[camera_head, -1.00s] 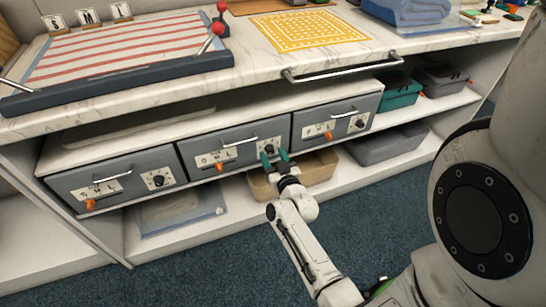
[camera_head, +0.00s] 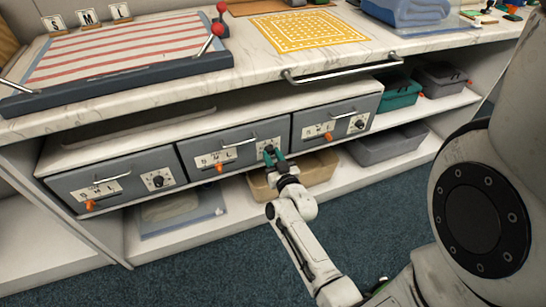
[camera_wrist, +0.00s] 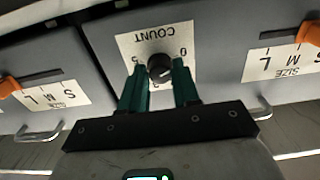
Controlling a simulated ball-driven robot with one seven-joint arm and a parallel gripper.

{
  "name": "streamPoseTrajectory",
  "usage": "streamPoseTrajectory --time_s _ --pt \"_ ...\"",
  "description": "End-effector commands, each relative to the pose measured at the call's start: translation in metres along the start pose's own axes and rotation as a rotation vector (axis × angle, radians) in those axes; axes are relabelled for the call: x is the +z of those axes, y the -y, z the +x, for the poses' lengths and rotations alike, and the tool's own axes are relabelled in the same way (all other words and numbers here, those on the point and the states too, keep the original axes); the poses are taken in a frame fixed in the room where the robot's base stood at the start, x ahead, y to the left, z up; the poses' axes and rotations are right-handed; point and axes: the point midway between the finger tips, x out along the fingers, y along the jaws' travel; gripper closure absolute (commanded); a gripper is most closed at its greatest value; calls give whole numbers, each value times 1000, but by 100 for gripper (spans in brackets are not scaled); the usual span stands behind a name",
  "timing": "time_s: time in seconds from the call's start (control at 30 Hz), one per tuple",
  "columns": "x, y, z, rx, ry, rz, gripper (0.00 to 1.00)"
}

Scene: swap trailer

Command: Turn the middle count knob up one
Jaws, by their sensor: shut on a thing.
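The middle count knob (camera_wrist: 160,68) is a round black dial with a light pointer mark, on a white COUNT plate (camera_wrist: 128,42) on the middle grey drawer. In the wrist view, the plate looks upside down, with a 0 and a 5 readable; some numbers are hidden. My gripper (camera_wrist: 160,82) has teal fingers on both sides of the knob and is shut on it. In the head view, my gripper (camera_head: 274,157) is at the right part of the middle drawer (camera_head: 222,163), reaching from below.
The left drawer (camera_head: 75,188) and right drawer (camera_head: 335,103) have their own knobs, handles and orange size sliders. The middle drawer's orange slider (camera_head: 220,168) lies left of my gripper. A tan bin (camera_head: 322,166) stands on the shelf below. The blue floor in front is clear.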

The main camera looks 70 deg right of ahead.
Motion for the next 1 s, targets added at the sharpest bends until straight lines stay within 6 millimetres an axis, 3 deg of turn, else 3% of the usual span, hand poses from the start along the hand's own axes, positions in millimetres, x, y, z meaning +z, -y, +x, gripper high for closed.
streamPoseTrajectory --time_s 0.37,1.0 --pt "-1 1 0 -2 0 106 100" --pt "0 2 0 -3 1 611 100"
